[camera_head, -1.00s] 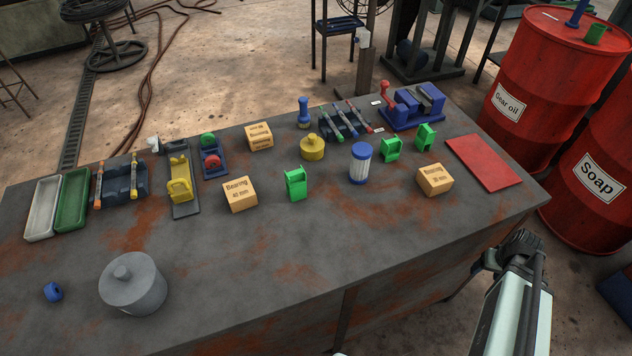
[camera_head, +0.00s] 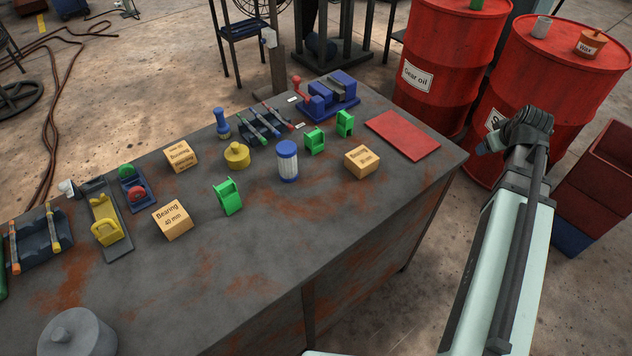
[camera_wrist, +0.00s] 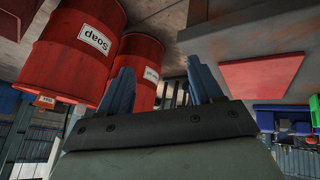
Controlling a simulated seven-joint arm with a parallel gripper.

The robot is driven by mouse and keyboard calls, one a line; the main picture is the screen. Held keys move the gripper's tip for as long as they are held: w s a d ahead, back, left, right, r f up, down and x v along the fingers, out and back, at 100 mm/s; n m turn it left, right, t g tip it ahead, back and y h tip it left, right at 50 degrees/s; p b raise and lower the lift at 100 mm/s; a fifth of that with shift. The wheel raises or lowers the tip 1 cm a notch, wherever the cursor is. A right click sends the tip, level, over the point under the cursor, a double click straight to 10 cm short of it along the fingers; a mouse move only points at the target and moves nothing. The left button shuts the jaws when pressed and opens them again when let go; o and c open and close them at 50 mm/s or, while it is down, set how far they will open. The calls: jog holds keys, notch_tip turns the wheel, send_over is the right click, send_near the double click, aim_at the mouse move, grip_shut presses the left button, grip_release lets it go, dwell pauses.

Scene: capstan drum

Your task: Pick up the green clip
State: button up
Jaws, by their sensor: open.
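Three green clips stand on the table: one in the middle (camera_head: 228,196), one further right (camera_head: 314,140) and one beside it near the vise (camera_head: 345,123). The picture does not tell which one the task means. My gripper (camera_head: 487,147) is beyond the table's right edge, in front of the red drums and well apart from every clip. In the wrist view my gripper (camera_wrist: 161,86) has its two blue-grey fingers spread with nothing between them. Small green shapes show at the right edge of that view, too small to identify surely.
Near the clips are a blue-capped jar (camera_head: 288,162), a bearing box (camera_head: 362,161), another bearing box (camera_head: 172,219), a yellow pot (camera_head: 237,155) and a blue vise (camera_head: 330,95). A red mat (camera_head: 403,135) lies near the right edge.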

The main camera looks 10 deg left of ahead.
jog(key=w+a+r+n+g+y, duration=0.1)
jog(key=w+a+r+n, duration=0.2)
jog(key=a, duration=1)
jog(key=a+r+n+g+y, duration=0.1)
jog(key=a+r+n, duration=0.35)
jog(key=a, duration=0.75)
jog(key=n+g, duration=0.3)
jog(key=n, duration=0.7)
send_over(226, 192)
jog(key=w+d, duration=1.3)
jog(key=w, duration=0.2)
jog(key=shift+s+d, duration=0.15)
jog(key=shift+d, duration=0.05)
jog(key=s+a+n, duration=0.2)
jog(key=s+a, duration=0.2)
jog(key=s+a+r+n+g, duration=0.1)
jog(key=s+a+n, duration=0.1)
jog(key=s+a, duration=0.3)
jog(key=s+a+n+h, duration=0.1)
jog(key=s+a+n, duration=0.1)
jog(key=s+a, duration=0.2)
jog(key=shift+s+a+r+g, duration=0.15)
jog(key=shift+r+g, duration=0.25)
jog(key=shift+s+a+f, duration=0.1)
jog(key=shift+s, duration=0.05)
jog(key=shift+s+f, duration=0.1)
jog(key=shift+f, duration=0.15)
jog(key=shift+a+f, duration=0.1)
jog(key=shift+f, duration=6.45)
